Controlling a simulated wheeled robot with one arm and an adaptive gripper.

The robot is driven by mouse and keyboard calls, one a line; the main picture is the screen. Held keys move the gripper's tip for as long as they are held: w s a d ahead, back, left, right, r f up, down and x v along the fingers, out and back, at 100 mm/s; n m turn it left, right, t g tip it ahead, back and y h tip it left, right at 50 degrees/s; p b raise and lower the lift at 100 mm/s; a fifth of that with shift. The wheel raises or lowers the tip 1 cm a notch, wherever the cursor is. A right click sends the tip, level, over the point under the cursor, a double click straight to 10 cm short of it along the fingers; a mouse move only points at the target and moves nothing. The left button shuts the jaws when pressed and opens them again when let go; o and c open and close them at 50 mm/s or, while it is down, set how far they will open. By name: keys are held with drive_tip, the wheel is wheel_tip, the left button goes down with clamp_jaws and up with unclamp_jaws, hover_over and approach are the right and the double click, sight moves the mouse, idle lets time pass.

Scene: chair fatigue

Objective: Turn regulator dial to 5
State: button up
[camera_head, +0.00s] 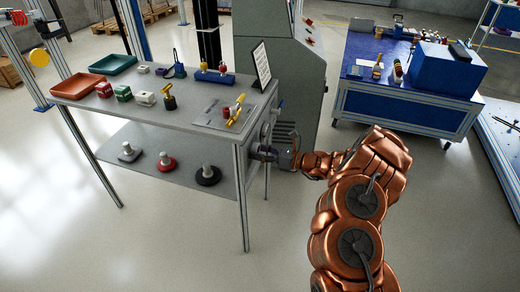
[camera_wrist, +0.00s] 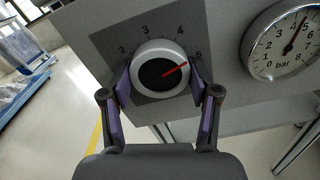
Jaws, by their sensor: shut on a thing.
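The regulator dial (camera_wrist: 162,70) is a round knob with a white rim, a black centre and a red pointer, on a dark square plate (camera_wrist: 110,40). In the wrist view the numbers 2 to 5 show around its top. The red pointer (camera_wrist: 176,71) points right and slightly up, close to the 5 (camera_wrist: 198,54), perhaps a little below it. My gripper (camera_wrist: 158,86) is shut on the dial, with one purple-padded finger at each side of it. In the head view my gripper (camera_head: 265,152) is at the table's right end, and the dial cannot be made out.
A round bar gauge (camera_wrist: 285,42) sits right of the dial; its needle points up and right, near the 5. The grey table (camera_head: 190,112) holds trays and several fittings, with a lower shelf. A grey machine (camera_head: 285,70) stands behind. A blue workbench (camera_head: 400,100) is at right.

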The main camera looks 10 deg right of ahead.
drive_tip(key=shift+m+p, duration=0.55)
drive_tip(key=shift+m, duration=1.05)
drive_tip(key=o, duration=1.2)
drive_tip(key=shift+c, duration=0.2)
drive_tip(key=shift+d, duration=0.1)
drive_tip(key=v, duration=1.2)
